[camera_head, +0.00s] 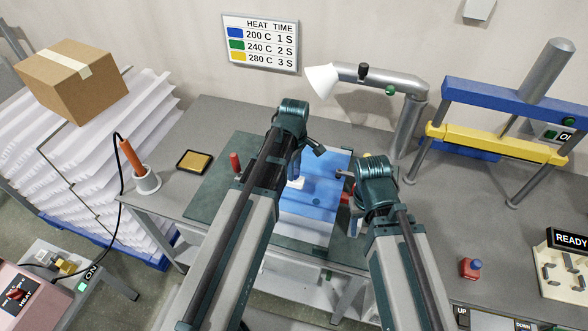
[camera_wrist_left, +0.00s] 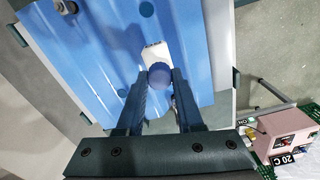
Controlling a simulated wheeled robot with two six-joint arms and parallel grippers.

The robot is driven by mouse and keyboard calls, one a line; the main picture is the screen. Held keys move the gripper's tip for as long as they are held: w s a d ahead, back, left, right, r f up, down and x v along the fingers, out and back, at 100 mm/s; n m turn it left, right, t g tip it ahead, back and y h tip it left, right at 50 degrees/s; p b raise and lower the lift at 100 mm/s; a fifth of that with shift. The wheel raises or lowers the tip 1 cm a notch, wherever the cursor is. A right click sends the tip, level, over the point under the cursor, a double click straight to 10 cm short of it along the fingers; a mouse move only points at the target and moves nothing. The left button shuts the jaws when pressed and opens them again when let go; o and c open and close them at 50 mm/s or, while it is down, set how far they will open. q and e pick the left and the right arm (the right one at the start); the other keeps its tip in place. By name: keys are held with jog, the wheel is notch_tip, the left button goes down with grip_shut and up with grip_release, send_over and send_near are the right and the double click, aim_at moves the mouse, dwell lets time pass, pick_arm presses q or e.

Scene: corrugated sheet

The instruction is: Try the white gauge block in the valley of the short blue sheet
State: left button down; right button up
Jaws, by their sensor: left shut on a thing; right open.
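The blue corrugated sheet (camera_head: 322,215) lies on a white board on the bench, its ridges and valleys also plain in the left wrist view (camera_wrist_left: 100,50). The white gauge block (camera_wrist_left: 153,52) has a round blue knob. My left gripper (camera_wrist_left: 159,80) is shut on this knob, with the white block just beyond the fingertips, over the sheet. In the head view the block (camera_head: 296,183) shows beside my left forearm, which hides much of it. I cannot tell whether it touches the valley floor. My right gripper (camera_head: 346,178) is open at the sheet's right edge, partly hidden by its wrist.
A lamp-like arm (camera_head: 385,75) stands behind the sheet, and a blue and yellow press frame (camera_head: 500,140) at the right. A soldering-iron-like tool (camera_head: 131,155) in a holder and a yellow pad (camera_head: 194,161) are at the left.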

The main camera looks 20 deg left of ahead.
aim_at(294, 182)
pick_arm(q)
jog(key=shift+f+b, duration=2.9)
jog(key=shift+f, duration=0.35)
jog(key=shift+f, duration=0.2)
jog(key=shift+c, duration=2.4)
grip_release()
jog(key=shift+r, duration=0.1)
notch_tip(294, 182, up, 14)
jog(key=p, duration=1.3)
jog(key=shift+p, duration=0.3)
jog(key=shift+f, duration=0.2)
